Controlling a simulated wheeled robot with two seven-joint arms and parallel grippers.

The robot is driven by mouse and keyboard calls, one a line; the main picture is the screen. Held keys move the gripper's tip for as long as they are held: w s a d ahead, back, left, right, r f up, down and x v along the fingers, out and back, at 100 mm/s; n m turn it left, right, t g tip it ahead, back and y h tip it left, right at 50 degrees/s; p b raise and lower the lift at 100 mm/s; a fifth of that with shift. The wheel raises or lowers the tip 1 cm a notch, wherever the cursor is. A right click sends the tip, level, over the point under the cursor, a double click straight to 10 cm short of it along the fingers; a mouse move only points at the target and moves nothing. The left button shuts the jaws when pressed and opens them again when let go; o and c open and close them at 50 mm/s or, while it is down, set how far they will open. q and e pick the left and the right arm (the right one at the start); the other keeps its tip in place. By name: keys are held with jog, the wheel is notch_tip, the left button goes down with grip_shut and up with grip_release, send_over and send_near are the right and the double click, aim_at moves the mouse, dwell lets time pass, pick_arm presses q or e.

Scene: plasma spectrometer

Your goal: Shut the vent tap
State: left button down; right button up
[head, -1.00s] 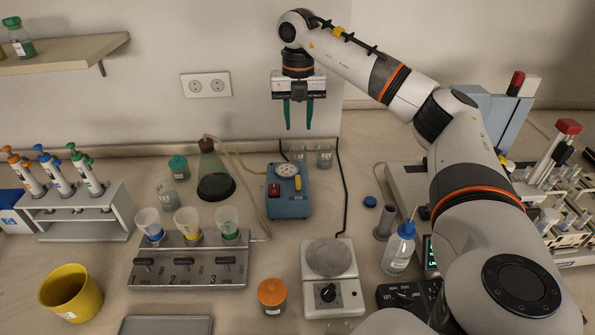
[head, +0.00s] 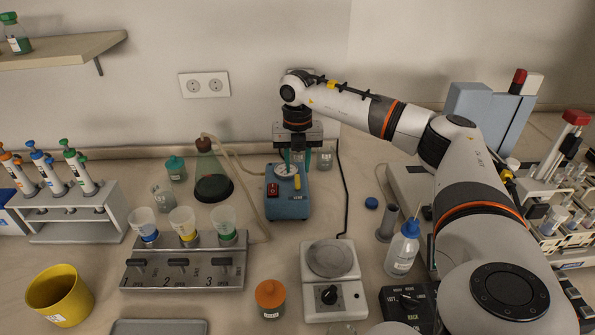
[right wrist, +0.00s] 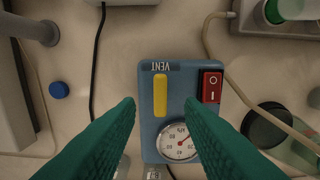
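The vent tap is a yellow lever (right wrist: 160,96) under the word VENT on the blue pump box (right wrist: 150,132). In the head view the yellow lever (head: 297,182) shows on top of the blue pump (head: 287,206). My right gripper (head: 297,168) is open above the back of the pump. Its green fingers (right wrist: 160,112) stand apart on both sides of the gauge end, with nothing between them. My left gripper is not in view.
The pump has a red rocker switch (right wrist: 211,87) and a gauge (right wrist: 177,142). A dark flask (head: 213,183) with a hose stands to its left.

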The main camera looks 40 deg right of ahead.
aim_at(297, 179)
jog(key=shift+f+p, duration=0.3)
jog(key=shift+f, duration=1.7)
grip_shut()
